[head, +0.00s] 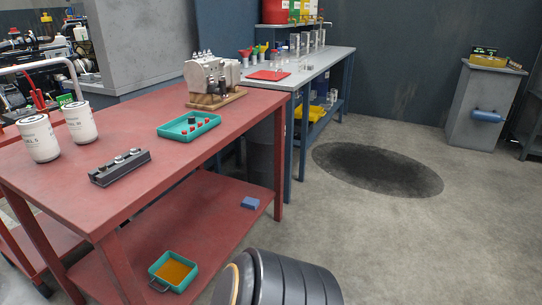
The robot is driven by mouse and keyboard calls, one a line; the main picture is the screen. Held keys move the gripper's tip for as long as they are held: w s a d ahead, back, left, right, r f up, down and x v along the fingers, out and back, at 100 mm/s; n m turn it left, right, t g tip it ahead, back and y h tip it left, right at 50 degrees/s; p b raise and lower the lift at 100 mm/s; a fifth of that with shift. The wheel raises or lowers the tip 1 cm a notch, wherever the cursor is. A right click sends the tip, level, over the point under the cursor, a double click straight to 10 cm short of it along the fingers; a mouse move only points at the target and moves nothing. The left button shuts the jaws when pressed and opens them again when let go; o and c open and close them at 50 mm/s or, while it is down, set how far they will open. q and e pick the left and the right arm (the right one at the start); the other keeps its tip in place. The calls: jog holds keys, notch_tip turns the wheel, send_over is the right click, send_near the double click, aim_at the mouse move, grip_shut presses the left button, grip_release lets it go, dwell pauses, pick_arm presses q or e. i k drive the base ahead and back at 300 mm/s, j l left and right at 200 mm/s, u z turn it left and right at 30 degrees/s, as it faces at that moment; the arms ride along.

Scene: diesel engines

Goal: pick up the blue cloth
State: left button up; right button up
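A small folded blue cloth (250,203) lies on the lower shelf (205,215) of the red workbench in the head view. It is near the shelf's right edge, under the tabletop, with nothing on top of it. Neither of my grippers shows in this view, so I cannot see whether they are open or shut.
The red bench top (140,165) holds two white filters (80,122), a dark rail part (120,167), a teal tray (189,127) and an engine part (212,75). A teal tray with orange liquid (173,272) shares the shelf. Floor at right is open, with a dark stain (377,170).

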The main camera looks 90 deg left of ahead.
aim_at(250, 202)
jog(key=u, duration=2.95)
